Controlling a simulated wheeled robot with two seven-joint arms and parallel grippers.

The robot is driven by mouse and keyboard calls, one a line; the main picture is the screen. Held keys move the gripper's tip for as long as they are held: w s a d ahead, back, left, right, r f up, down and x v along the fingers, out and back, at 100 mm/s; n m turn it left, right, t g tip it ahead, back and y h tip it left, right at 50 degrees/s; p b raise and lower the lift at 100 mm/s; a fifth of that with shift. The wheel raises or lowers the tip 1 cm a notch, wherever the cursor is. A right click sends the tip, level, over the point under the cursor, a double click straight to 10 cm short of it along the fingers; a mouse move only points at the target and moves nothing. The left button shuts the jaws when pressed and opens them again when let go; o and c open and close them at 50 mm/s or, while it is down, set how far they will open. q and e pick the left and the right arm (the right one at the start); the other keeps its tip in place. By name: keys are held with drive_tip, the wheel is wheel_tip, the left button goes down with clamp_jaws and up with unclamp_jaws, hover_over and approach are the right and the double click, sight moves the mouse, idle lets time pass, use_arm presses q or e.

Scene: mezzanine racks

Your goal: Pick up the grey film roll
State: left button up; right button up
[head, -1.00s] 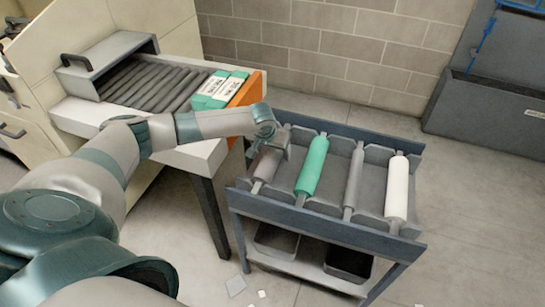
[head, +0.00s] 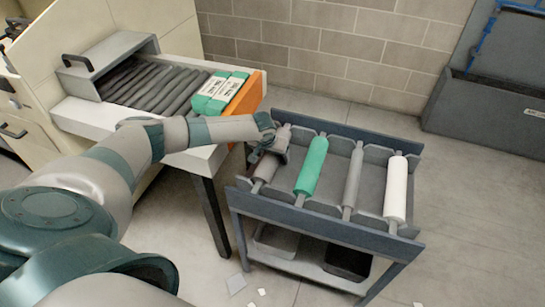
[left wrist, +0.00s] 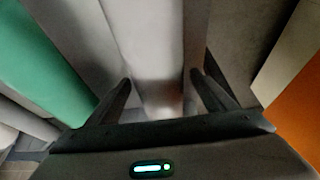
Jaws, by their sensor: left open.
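The grey film roll (head: 265,170) lies in the leftmost place of the rack on the cart, partly hidden by my left gripper (head: 268,150). In the left wrist view, the grey film roll (left wrist: 155,45) runs between the two fingers of my left gripper (left wrist: 160,82). The fingers are apart, one on each side of the roll; I cannot tell whether they touch it. My right gripper is not in view.
A green roll (head: 311,167), a thinner grey roll (head: 353,175) and a white roll (head: 396,188) lie to the right on the cart (head: 320,222). A roller conveyor (head: 150,85) with green-and-white packs (head: 220,92) stands at the left.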

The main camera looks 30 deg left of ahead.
use_arm(q)
drive_tip(key=c, duration=1.8)
drive_tip(key=shift+w+r, duration=0.1)
clamp_jaws()
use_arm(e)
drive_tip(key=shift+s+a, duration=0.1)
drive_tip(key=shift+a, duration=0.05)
use_arm(q)
drive_tip(key=shift+r, duration=0.1)
